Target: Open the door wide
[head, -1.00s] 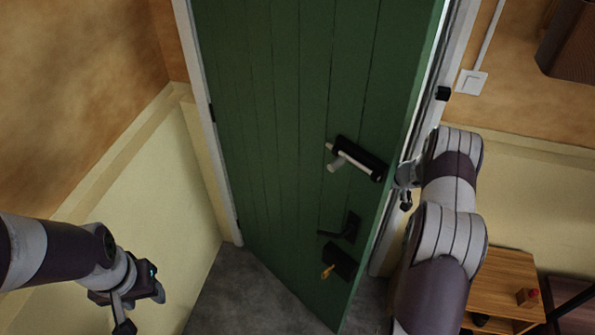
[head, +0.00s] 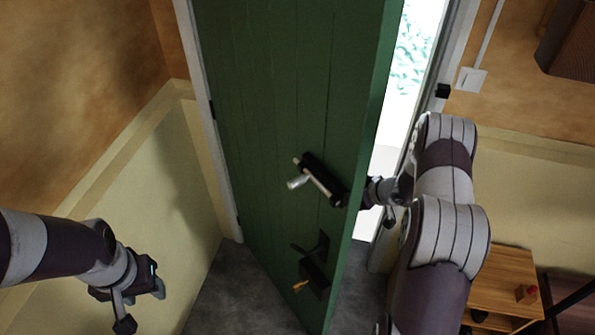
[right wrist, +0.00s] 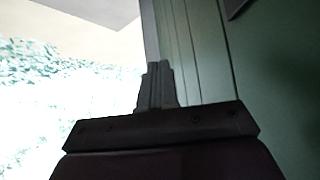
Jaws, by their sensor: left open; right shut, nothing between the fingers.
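The green door (head: 285,110) stands partly open, hinged on the left, with a bright gap along its right edge. It carries a lever handle (head: 318,180) on a dark plate, and a lower lock with a key (head: 300,286). My right gripper (head: 372,192) is at the door's free edge, partly hidden behind it. In the right wrist view its fingers (right wrist: 158,85) are shut together and empty, beside the door's edge (right wrist: 190,50). I cannot tell if they touch it. My left gripper (head: 142,300) is open and empty at lower left, away from the door.
The doorway's right frame (head: 455,50) has a dark latch plate. A light switch (head: 471,80) is on the wall beside it. A wooden cabinet (head: 505,285) stands at lower right. The grey floor (head: 240,290) left of the door is clear up to the yellow wall (head: 150,220).

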